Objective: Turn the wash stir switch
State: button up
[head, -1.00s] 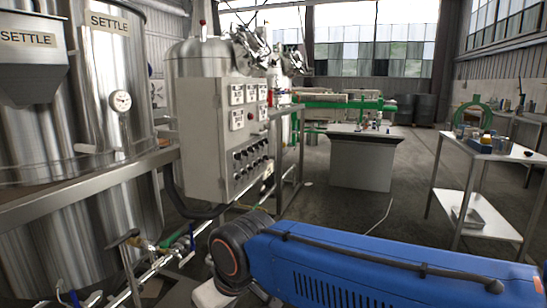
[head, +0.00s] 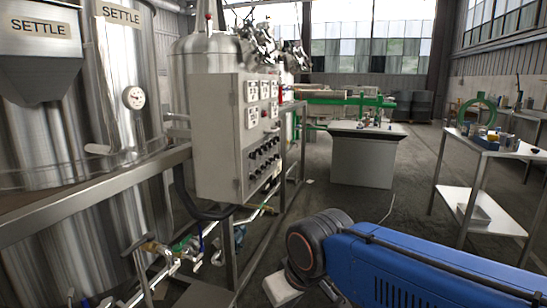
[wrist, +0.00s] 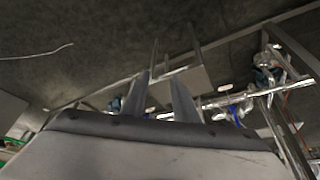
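A grey control box (head: 215,140) stands in front of a steel tank in the head view, its panel side turned to the right. Two rows of small black switches (head: 264,157) sit on the lower part of that panel. Their labels are too small to read, so I cannot tell which one is the wash stir switch. In the wrist view my gripper (wrist: 162,85) has its two fingers apart, with nothing seen held between them. It points toward the floor and pipework, and the switches are not recognisable there.
A steel rail (head: 90,195) and settle tanks (head: 135,75) are at the left. Pipes and valves (head: 175,255) run low below the box. A white workbench (head: 362,155) and a shelved table (head: 490,190) stand at the right. Floor between them is mostly clear.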

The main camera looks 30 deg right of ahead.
aim_at(253, 155)
jog(key=w+d+r+m+y, duration=0.2)
jog(key=w+r+m+y, duration=0.25)
jog(key=w+m, duration=0.5)
jog(key=w+d+r+m+y, duration=0.2)
jog(key=w+r+m+y, duration=0.2)
jog(key=w+r+m, duration=0.5)
jog(key=w+d+r+m+t+y, duration=0.1)
jog(key=w+d+r+m+t, duration=0.15)
jog(key=d+m, duration=0.4)
jog(key=w+d+r+m+t+y, duration=0.1)
jog(key=w+d+r+m+t, duration=0.2)
jog(key=d, duration=0.7)
jog(key=w+d+r+m+t+y, duration=0.1)
jog(key=w+d+r+m+t, duration=0.1)
jog(key=d+m+t, duration=0.5)
jog(key=w+a+g, duration=0.3)
jog(key=w+a, duration=0.6)
jog(key=w, duration=0.4)
jog(key=shift+w+a+f+n, duration=0.15)
jog(key=shift+w+f+n, duration=0.05)
jog(key=shift+w+n, duration=0.15)
jog(key=shift+h, duration=0.25)
jog(key=shift+c, duration=0.7)
grip_shut()
